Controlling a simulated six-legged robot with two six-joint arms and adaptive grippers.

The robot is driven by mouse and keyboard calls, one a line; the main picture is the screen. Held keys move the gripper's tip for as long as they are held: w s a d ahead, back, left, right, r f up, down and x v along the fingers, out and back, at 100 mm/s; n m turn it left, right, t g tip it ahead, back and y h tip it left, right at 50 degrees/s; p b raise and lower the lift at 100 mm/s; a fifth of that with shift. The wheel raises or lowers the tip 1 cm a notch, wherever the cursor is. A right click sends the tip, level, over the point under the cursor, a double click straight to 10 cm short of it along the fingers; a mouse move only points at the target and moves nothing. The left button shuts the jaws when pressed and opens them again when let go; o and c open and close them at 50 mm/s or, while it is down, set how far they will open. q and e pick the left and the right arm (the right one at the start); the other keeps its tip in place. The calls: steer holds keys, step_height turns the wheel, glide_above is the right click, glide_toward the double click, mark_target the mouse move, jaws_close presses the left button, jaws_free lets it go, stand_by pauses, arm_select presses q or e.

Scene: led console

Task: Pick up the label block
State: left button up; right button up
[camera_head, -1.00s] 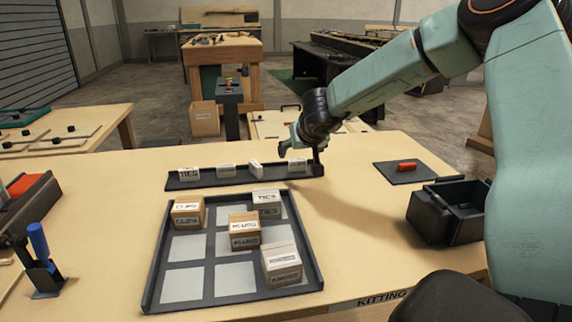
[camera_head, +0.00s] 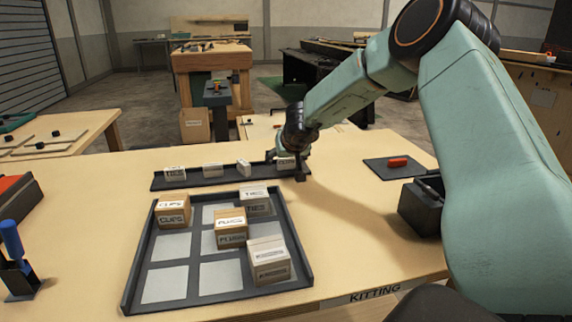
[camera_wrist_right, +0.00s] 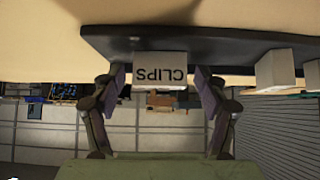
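The label block (camera_wrist_right: 160,70), a small white block marked CLIPS, stands at the right end of a dark rack (camera_head: 212,179). In the head view it (camera_head: 286,163) is partly covered by my right gripper (camera_head: 288,168). In the right wrist view my right gripper (camera_wrist_right: 162,85) is open, with one finger on each side of the block. A gap shows between the block and each finger. Other white label blocks (camera_head: 213,170) stand to the left on the rack. My left gripper is not in view.
A dark tray (camera_head: 214,300) with labelled boxes (camera_head: 230,228) lies in front of the rack. A black bin (camera_head: 420,208) and a dark mat with a red piece (camera_head: 397,162) are to the right. A blue-handled clamp (camera_head: 12,240) is at the left edge.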

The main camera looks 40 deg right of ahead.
steer(key=shift+a+r, duration=0.1)
steer(key=shift+r, duration=0.05)
steer(key=shift+c, duration=1.4)
steer(key=c, duration=0.6)
steer(key=shift+r+p, duration=0.45)
step_height(320, 180, up, 9)
steer(key=p, duration=0.6)
steer(key=shift+s, duration=0.1)
